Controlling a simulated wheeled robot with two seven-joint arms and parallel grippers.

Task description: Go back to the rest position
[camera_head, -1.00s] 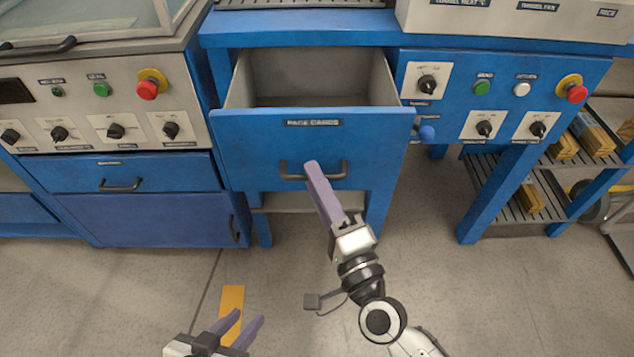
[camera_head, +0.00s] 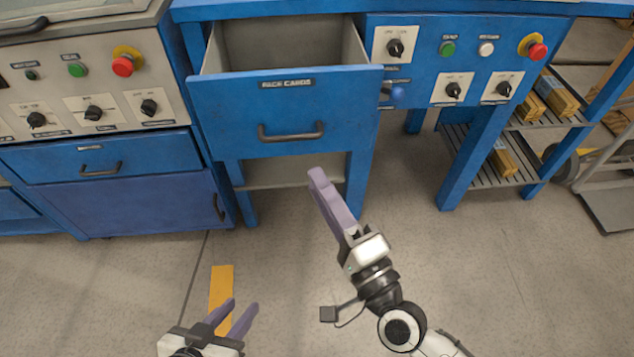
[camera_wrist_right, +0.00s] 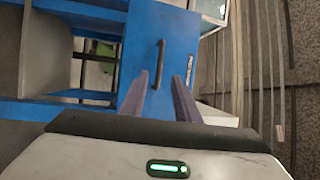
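My right gripper (camera_head: 319,176) is below and in front of the open drawer labelled "PAGE CARDS" (camera_head: 285,105), apart from its black handle (camera_head: 291,134). In the right wrist view, its two purple fingers (camera_wrist_right: 162,85) stand apart with nothing between them. The drawer handle (camera_wrist_right: 158,62) shows ahead of them. My left gripper (camera_head: 240,305) is low in the head view over the floor. Its fingers are apart and empty.
The blue bench (camera_head: 467,48) carries knobs and buttons, with a blue ball-ended knob (camera_head: 397,94) beside the drawer. A grey machine (camera_head: 62,85) stands left. A slatted shelf (camera_head: 487,172) holds boxes at right. The floor (camera_head: 480,280) before me is clear.

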